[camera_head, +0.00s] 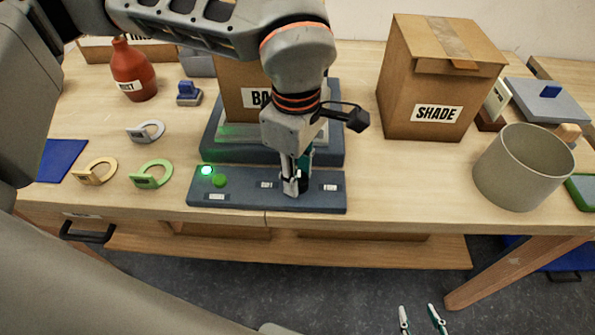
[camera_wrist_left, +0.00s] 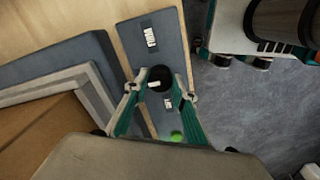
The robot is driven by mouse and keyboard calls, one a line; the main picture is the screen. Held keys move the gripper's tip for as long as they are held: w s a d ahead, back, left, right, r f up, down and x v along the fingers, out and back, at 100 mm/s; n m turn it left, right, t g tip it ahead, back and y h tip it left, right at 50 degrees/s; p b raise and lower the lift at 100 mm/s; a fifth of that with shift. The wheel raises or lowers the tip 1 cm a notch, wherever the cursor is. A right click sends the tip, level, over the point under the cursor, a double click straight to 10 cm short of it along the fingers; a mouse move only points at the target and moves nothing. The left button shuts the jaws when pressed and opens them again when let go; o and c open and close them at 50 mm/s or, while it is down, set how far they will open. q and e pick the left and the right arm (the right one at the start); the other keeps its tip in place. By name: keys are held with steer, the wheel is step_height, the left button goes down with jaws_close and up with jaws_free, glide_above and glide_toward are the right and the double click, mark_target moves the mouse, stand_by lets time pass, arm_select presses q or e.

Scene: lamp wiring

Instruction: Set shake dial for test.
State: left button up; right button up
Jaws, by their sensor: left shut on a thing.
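The control panel (camera_head: 245,197) is a dark blue-grey strip at the table's front edge, with small white labels, a lit green lamp (camera_head: 206,170) and a green button (camera_head: 219,181). The black round dial (camera_wrist_left: 160,76) has a white mark and sits on the panel. My left gripper (camera_head: 294,187) reaches down onto the panel and is shut on the dial, one finger on each side in the left wrist view. The gripper hides most of the dial in the head view. My right gripper (camera_head: 420,318) hangs low in front of the table, its fingertips apart and empty.
Behind the panel, a cardboard box (camera_head: 238,92) stands on a blue-grey base (camera_head: 333,150). A box labelled SHADE (camera_head: 425,85) and a beige cylinder (camera_head: 520,170) stand to the right.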

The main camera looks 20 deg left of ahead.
arm_select(q)
steer(key=shift+r, duration=0.1)
stand_by(0.3)
steer(key=o, duration=1.1)
step_height(320, 180, up, 12)
steer(key=shift+s+f, duration=0.1)
steer(key=shift+s, duration=0.05)
